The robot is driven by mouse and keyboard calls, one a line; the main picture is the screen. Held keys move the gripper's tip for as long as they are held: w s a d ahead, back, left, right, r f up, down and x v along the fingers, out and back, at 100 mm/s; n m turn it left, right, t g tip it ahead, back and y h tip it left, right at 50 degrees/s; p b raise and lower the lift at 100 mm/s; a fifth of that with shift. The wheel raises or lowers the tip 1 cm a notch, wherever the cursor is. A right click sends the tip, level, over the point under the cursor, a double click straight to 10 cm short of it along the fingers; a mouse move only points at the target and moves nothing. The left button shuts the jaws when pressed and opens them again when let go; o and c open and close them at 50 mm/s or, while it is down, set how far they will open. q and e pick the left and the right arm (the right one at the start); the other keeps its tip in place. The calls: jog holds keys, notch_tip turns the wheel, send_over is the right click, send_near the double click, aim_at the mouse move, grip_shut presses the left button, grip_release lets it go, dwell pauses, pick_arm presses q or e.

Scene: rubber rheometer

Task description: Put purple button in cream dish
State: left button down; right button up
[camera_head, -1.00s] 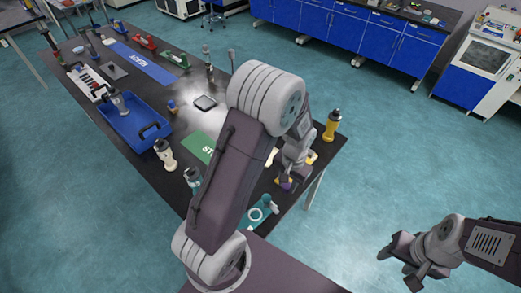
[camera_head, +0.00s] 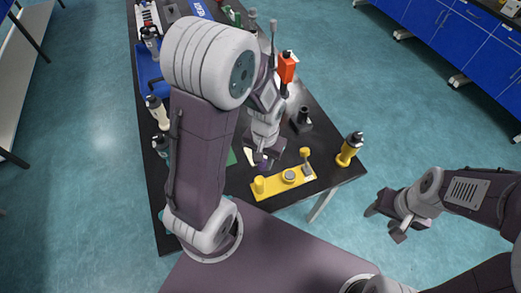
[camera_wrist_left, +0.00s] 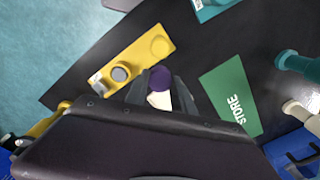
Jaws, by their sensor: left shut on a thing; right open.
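My left gripper (camera_head: 262,160) is above the table's near part and shut on the purple button. The purple button (camera_wrist_left: 160,79) shows between the fingertips in the left wrist view, and its lower part is hidden by the fingers. A cream patch (camera_wrist_left: 161,101) shows between the fingers just below the button there. A cream shape (camera_head: 250,155) also shows beside the left gripper in the head view. I cannot tell whether this is the cream dish, as the gripper covers much of it. My right gripper (camera_head: 388,224) is open and empty, off the table to the right.
A yellow fixture (camera_head: 284,182) stands near the table's front edge, beside the left gripper. A yellow bottle (camera_head: 350,149) is at the right corner. A green STORE mat (camera_wrist_left: 231,97) lies right of the fingers in the wrist view. Bottles (camera_head: 157,112) line the left edge.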

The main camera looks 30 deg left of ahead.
pick_arm(q)
jog(key=w+a+f, duration=0.4)
jog(key=w+a, duration=0.1)
jog(key=w+a+f, duration=0.2)
jog(key=w, duration=0.1)
jog(key=shift+w+a+f+p, duration=0.25)
jog(key=shift+a+f+p, duration=0.05)
jog(key=shift+f+p, duration=0.1)
jog(key=shift+a+f, duration=0.1)
jog(key=shift+a, duration=0.05)
notch_tip(320, 180, down, 4)
jog(key=shift+r, duration=0.15)
jog(key=shift+w, duration=0.1)
jog(key=shift+f, duration=0.25)
jog(key=c, duration=1.1)
grip_release()
notch_tip(320, 180, up, 12)
jog(key=shift+t+h, duration=0.3)
jog(key=shift+t, duration=0.3)
jog(key=s+d+r, duration=0.1)
jog(key=s+d, duration=0.1)
jog(key=s, duration=0.2)
jog(key=s+d+r, duration=0.1)
jog(key=s+d, duration=0.2)
jog(key=s+d+r, duration=0.2)
jog(key=s+d, duration=0.1)
jog(key=s, duration=0.1)
jog(key=shift+s+d, duration=0.25)
jog(key=shift+s, duration=0.1)
